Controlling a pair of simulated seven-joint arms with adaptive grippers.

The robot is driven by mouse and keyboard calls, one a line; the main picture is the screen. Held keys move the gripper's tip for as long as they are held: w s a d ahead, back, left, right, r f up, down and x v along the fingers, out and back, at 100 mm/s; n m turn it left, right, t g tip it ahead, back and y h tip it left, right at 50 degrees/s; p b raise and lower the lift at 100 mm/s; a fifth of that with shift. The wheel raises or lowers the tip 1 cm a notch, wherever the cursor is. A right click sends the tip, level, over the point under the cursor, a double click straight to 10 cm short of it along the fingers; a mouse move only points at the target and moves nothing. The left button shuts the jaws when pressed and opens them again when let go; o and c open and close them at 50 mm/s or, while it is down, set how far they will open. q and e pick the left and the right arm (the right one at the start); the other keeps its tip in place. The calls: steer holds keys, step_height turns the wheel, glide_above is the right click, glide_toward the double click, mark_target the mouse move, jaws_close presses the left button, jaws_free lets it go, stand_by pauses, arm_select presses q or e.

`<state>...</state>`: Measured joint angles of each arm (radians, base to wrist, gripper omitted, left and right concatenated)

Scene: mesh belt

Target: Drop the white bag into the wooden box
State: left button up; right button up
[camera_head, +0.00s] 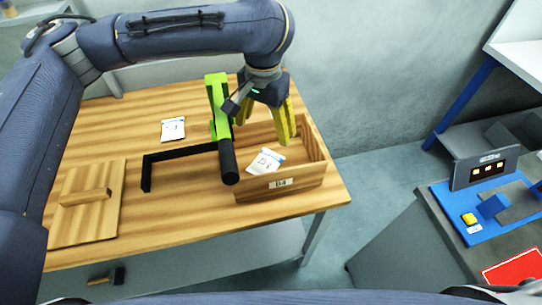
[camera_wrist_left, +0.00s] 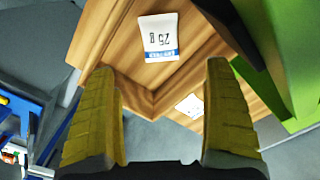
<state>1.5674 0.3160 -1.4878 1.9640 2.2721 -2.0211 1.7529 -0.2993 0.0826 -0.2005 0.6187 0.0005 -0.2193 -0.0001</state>
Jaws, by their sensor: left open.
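The wooden box (camera_head: 312,172) is open at the top and stands at the right end of the table. A white bag (camera_head: 266,161) with a blue strip and dark print is within the box's opening in the head view. It also shows in the left wrist view (camera_wrist_left: 158,36), apart from the fingers. Whether it rests flat on the box floor is hard to tell. My left gripper (camera_head: 266,127) is open above the box, its yellow fingers pointing down with nothing between them. My right gripper does not show.
A green post with a black cylinder (camera_head: 228,160) stands at the box's left side, close to my left gripper. A black bracket (camera_head: 147,172), another white packet (camera_head: 173,129) and a wooden board with a handle (camera_head: 88,198) are further left.

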arm_select(q)
step_height(320, 180, up, 12)
stand_by(0.6)
steer(key=shift+f, duration=0.1)
stand_by(0.4)
